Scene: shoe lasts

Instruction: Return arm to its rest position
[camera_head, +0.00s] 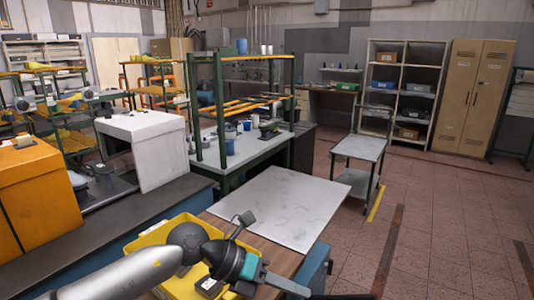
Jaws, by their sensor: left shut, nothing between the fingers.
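My left arm comes in from the bottom left, pale grey with a dark wrist and a teal band. It reaches over the yellow crate (150,238). My left gripper (290,286) is shut and empty, past the crate's right side, above the front edge of the brown workbench (262,250). The arm hides much of the crate. A small dark item (208,287) shows inside the crate, below the wrist. My right gripper is not in view.
A pale flat board (285,205) lies bare on the workbench behind the gripper. A green-framed shelf bench (220,110) stands behind it. An orange cabinet (40,195) and white box machine (145,150) are on the left. The tiled floor at right is mostly clear around a small grey table (360,147).

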